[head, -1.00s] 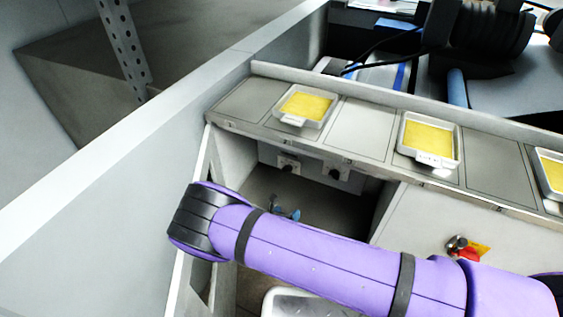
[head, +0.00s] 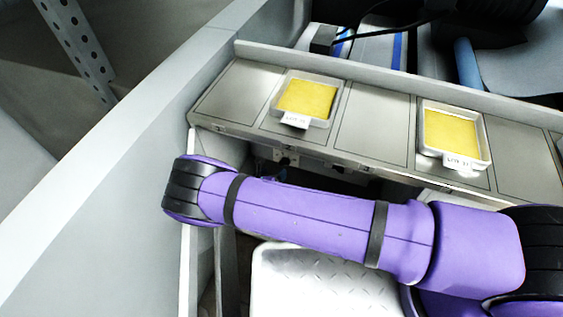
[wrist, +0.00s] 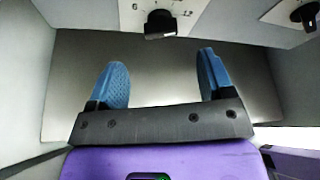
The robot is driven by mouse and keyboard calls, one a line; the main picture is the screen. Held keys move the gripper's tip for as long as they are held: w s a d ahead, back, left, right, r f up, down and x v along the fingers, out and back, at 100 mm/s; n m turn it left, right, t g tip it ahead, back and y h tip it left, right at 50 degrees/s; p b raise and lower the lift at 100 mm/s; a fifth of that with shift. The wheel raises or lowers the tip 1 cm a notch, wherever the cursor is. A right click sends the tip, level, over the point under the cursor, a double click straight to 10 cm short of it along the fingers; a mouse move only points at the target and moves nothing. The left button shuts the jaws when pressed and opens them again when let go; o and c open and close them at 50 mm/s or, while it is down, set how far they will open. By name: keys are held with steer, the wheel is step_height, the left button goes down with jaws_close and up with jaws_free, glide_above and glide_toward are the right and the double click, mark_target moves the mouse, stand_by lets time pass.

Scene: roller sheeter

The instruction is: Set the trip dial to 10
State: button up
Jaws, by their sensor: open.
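A black knob (wrist: 160,22) on a pale plate with printed marks shows at the top of the wrist view. A second black knob (wrist: 305,14) on another plate is at the top right. The same recess holds two small dials, a left one (head: 285,160) and a right one (head: 340,168), in the head view. I cannot tell which is the trip dial or read its setting. My gripper (wrist: 160,68) is open and empty, its blue fingers apart, below and short of the first knob. My arm hides the gripper in the head view.
A ledge above the recess carries yellow sheets in trays, a left one (head: 306,99) and a right one (head: 451,132). A pale side wall (head: 110,160) stands close on the left of my arm. A metal tread plate (head: 315,285) lies below.

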mark_target(282, 164)
steer(key=x, duration=0.8)
steer(key=shift+c, duration=0.4)
steer(key=c, duration=0.8)
steer(key=shift+c, duration=0.2)
steer(key=shift+w+n, duration=0.1)
steer(key=shift+n, duration=0.2)
steer(key=shift+a+f+n+h, duration=0.1)
steer(key=shift+n+h, duration=0.9)
steer(key=shift+n, duration=0.2)
steer(key=shift+a+f+n+h, duration=0.15)
steer(key=shift+n+h, duration=0.85)
steer(key=shift+n, duration=0.7)
